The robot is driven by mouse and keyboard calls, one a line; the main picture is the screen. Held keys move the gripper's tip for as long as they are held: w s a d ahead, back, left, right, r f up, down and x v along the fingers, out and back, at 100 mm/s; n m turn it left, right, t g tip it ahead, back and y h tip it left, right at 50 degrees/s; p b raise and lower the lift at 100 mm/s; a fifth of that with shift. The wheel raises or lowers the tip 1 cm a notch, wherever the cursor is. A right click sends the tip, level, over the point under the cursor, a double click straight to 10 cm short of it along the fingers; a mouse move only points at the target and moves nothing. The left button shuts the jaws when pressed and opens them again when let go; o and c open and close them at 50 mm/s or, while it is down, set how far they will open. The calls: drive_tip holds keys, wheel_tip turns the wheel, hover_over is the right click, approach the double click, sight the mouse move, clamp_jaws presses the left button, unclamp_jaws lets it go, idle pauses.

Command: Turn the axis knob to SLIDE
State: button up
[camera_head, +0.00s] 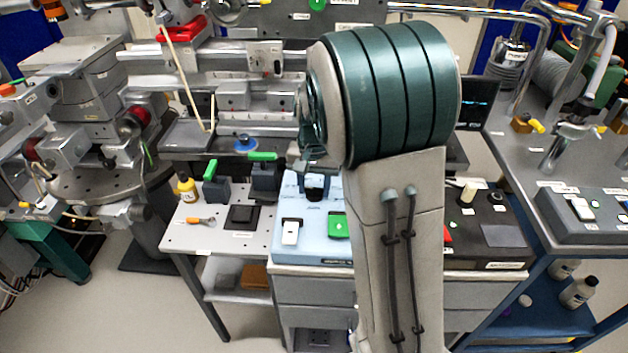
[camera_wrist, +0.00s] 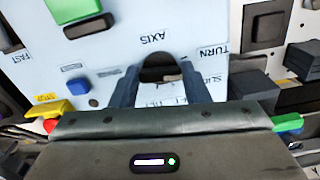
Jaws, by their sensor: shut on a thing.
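The axis knob (camera_wrist: 158,68) is a dark round knob on a light blue control panel (camera_wrist: 105,55), which appears upside down in the wrist view. The word AXIS is printed beside it, with TURN and a partly covered SLIDE label to the right. My gripper (camera_wrist: 160,78) has one finger on each side of the knob and is shut on it. The fingers and gripper body cover part of the knob and nearby labels, so I cannot tell where the knob points. In the head view the knob (camera_head: 315,188) shows dark below my gripper (camera_head: 315,170), partly hidden by my arm.
To the left, a pale table (camera_head: 190,235) holds a yellow bottle (camera_head: 187,187) and green-topped dark blocks. A grey bench (camera_head: 540,215) stands at the right.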

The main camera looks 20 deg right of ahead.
sight(313, 190)
drive_tip(key=shift+w+a+m+p, duration=0.1)
drive_tip(key=shift+m+p, duration=0.95)
drive_tip(key=shift+m, duration=1.05)
drive_tip(key=o, duration=1)
wheel_tip(313, 190, up, 14)
drive_tip(key=shift+f+p, duration=0.1)
drive_tip(key=shift+p, duration=0.5)
